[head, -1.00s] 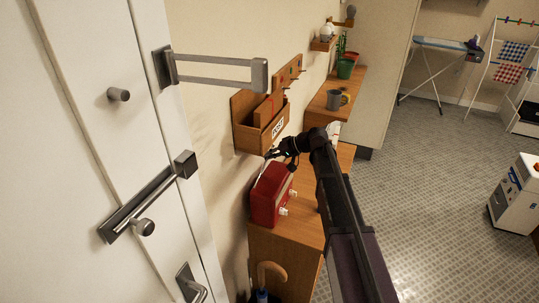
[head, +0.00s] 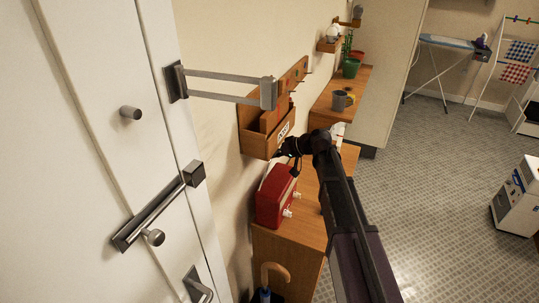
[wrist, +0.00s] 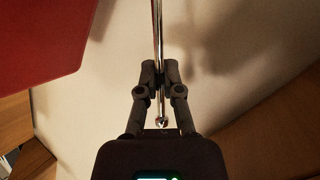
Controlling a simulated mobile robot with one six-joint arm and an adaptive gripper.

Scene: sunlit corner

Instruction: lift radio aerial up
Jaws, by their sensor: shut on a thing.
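The red radio (head: 272,196) stands on the wooden cabinet against the wall in the head view, with white knobs on its right-hand face. Its red body also fills the upper left of the wrist view (wrist: 40,45). The thin chrome aerial (wrist: 158,40) runs down the middle of the wrist view and ends in a small round tip. My gripper (wrist: 160,80) is shut on the aerial close to that tip. In the head view my gripper (head: 283,152) is above the radio's far end, small and dark, and the aerial cannot be made out there.
A wooden letter rack (head: 258,143) hangs on the wall close behind my gripper. A white door with metal handles (head: 160,210) stands at left. An umbrella handle (head: 275,268) rises beside the cabinet (head: 290,245). A grey mug (head: 339,100) stands on the farther shelf.

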